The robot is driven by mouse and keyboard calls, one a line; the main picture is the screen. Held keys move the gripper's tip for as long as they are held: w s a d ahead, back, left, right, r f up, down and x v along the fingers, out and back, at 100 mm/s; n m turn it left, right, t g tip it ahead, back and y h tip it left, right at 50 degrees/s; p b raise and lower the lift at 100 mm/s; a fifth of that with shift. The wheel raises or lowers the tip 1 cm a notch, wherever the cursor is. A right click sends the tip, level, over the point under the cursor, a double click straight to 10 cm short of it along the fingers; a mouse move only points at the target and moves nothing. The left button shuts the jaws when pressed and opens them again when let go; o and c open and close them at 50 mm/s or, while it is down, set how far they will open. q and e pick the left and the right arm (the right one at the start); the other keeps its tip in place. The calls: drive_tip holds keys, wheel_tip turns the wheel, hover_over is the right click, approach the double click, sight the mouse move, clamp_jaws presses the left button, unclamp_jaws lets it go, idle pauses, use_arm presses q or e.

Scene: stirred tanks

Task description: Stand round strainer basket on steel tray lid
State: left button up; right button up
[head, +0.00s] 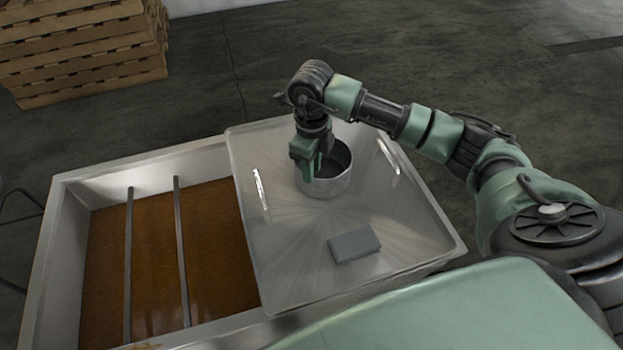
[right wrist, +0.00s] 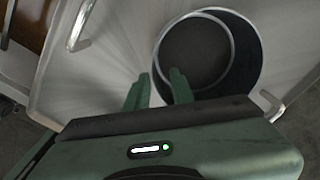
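The round strainer basket (head: 328,187) is a grey metal cylinder, open at the top. It stands upright on the steel tray lid (head: 290,262), toward the far side; it also shows in the right wrist view (right wrist: 207,58). My right gripper (head: 307,177) is at the basket's left wall, pointing down. In the right wrist view, its fingers (right wrist: 160,76) are apart, one inside the rim and one outside, with a visible gap around the thin wall. The basket's underside is hidden. My left gripper is not in view.
A grey block (head: 354,244) lies on the lid's near part. The lid has handles (head: 388,156) at its sides. Left of it, the tank (head: 52,250) is open, with brown liquid and two bars (head: 128,260) across. Wooden pallets (head: 85,50) are stacked at the back left.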

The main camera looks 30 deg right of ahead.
wheel_tip(320, 180, up, 7)
drive_tip(key=shift+f, duration=0.15)
drive_tip(key=shift+f, duration=0.1)
idle(0.5)
